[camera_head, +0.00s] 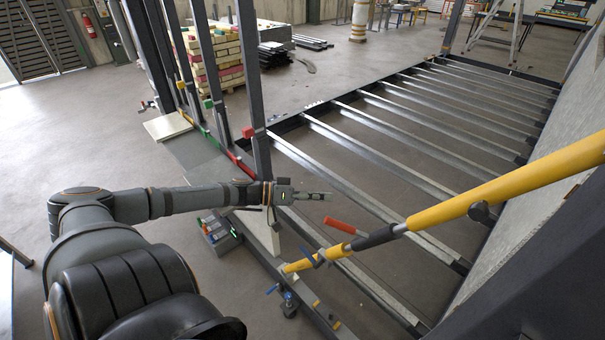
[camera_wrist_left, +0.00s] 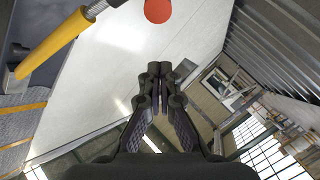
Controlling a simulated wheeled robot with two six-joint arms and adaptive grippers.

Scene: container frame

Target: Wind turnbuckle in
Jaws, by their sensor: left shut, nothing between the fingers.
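A yellow brace (camera_head: 500,190) slopes from the upper right down to a lower yellow end (camera_head: 318,259) at the frame's edge. Its dark turnbuckle sleeve (camera_head: 378,237) sits between the yellow parts, and a red handle (camera_head: 339,226) sticks out to the left of it. My left gripper (camera_head: 326,196) is shut and empty, just above the red handle in the picture and apart from it. In the left wrist view my gripper (camera_wrist_left: 160,72) points up the picture. The handle's round red end (camera_wrist_left: 158,10) shows beyond the fingertips, and the yellow tube (camera_wrist_left: 50,45) is at upper left.
A blue lever (camera_head: 307,255) is near the brace's lower end. Dark uprights (camera_head: 253,90) stand close to my left forearm. Metal floor joists (camera_head: 375,160) with open gaps lie behind, and a grey panel (camera_head: 520,235) stands at right. A battery-like box (camera_head: 217,232) sits below my wrist.

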